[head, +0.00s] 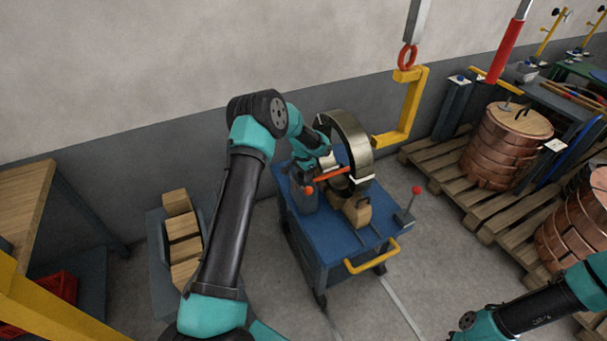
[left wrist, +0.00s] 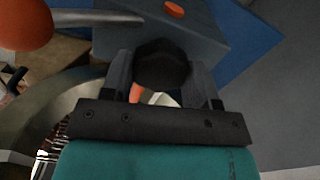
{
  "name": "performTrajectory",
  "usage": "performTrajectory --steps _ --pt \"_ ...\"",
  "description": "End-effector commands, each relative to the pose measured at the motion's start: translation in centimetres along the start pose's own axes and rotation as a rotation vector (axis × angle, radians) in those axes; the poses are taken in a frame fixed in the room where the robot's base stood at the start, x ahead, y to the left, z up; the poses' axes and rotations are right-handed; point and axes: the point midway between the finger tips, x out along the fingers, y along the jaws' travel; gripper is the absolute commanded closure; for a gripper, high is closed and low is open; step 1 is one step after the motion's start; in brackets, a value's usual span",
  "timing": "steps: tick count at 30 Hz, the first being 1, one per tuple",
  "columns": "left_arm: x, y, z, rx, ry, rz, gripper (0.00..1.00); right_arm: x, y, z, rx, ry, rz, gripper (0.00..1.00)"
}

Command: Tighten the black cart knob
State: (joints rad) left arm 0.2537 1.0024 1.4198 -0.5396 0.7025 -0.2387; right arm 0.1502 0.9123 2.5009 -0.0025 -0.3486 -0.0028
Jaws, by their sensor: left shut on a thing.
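The black knob (left wrist: 162,66) sits between the two fingers of my left gripper (left wrist: 163,82) in the left wrist view. The fingers are shut on its sides. The knob is beside a grey-blue block on the blue cart. In the head view my left gripper (head: 326,160) reaches down over the left back part of the blue cart (head: 335,245), next to the upright metal coil ring (head: 352,140). The knob is hidden there behind my arm and gripper.
An orange bar (head: 333,173) crosses in front of the ring. An orange ball on a grey lever (left wrist: 22,24) is close to my left gripper. A yellow hook (head: 408,105) hangs right of the ring. Wooden blocks (head: 184,225) stand left; copper coils (head: 495,150) stand on pallets right.

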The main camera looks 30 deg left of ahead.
Motion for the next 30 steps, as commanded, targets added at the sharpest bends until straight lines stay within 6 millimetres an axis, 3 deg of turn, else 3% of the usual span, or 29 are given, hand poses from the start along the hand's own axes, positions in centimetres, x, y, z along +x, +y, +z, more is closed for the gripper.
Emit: performTrajectory --steps 30 --pt "-0.03 -0.04 -0.02 0.963 0.0 0.0 0.69 0.0 0.0 0.0 0.0 0.0 0.0 1.0"
